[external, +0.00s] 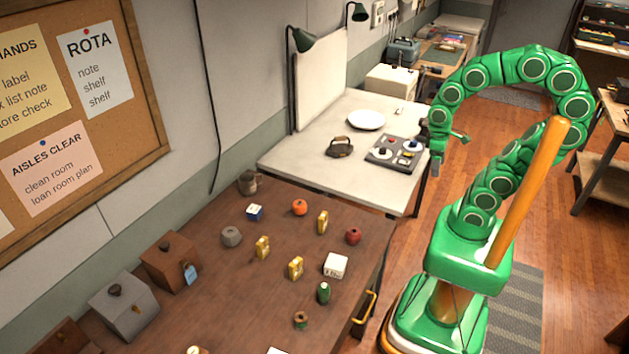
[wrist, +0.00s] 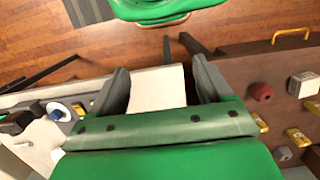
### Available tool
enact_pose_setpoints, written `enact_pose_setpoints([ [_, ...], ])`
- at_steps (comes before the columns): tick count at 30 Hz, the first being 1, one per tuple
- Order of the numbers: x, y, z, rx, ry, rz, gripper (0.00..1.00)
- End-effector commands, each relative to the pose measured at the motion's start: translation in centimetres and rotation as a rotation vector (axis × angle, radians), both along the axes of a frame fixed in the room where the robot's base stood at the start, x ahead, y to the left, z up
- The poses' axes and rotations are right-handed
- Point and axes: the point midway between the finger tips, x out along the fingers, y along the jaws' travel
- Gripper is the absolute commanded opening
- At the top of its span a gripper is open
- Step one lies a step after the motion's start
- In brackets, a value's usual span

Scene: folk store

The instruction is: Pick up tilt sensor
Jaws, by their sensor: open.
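No object is readably marked as the tilt sensor, and I cannot tell which one it is. My gripper (external: 437,168) is open and empty, high beside the white table's right edge. In the wrist view, my gripper (wrist: 160,76) has its fingers apart; the red item (wrist: 261,91) and white box (wrist: 303,84) are at the right.
The white table (external: 290,157) holds a plate (external: 367,119), a dark iron-like object (external: 339,147) and a grey panel with knobs (external: 394,151). Lidded boxes (external: 171,261) stand along the wall side of the brown table.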

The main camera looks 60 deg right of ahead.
Motion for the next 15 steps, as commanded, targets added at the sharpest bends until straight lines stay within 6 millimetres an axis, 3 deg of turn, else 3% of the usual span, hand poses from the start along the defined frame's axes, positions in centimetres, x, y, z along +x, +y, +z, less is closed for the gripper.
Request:
enact_pose_setpoints([
  [5, 2.4, 0.4, 0.1, -0.010, -0.008, 0.003, 0.79],
  [15, 10.4, 3.7, -0.4, -0.014, -0.044, 0.022, 0.79],
])
